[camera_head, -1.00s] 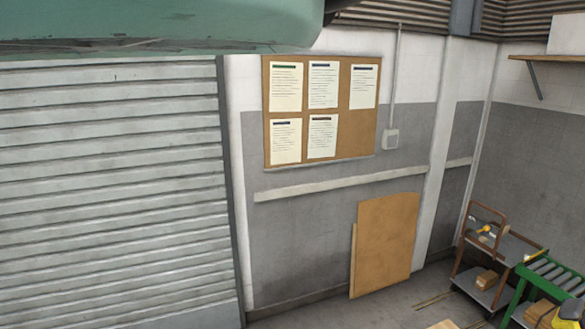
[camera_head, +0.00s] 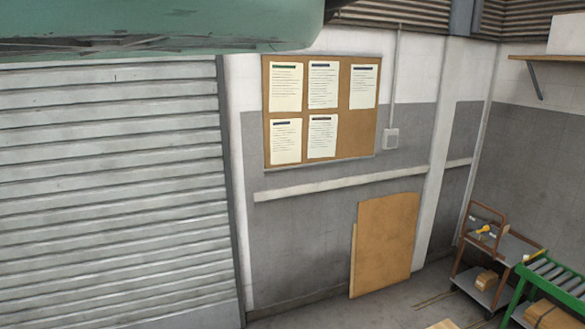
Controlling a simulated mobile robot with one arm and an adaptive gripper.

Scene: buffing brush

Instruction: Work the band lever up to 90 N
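The band lever is not in view, and no force reading can be seen. My gripper is not in view either. The view takes in a wall, a shutter and a corner of the workshop.
A grey roller shutter (camera_head: 110,190) fills the left. A cork board (camera_head: 349,148) with several sheets hangs on the wall above a leaning brown panel (camera_head: 384,246). At right stand a trolley (camera_head: 482,226) with small items and a green roller conveyor (camera_head: 559,276). A teal form (camera_head: 160,25) covers the top left.

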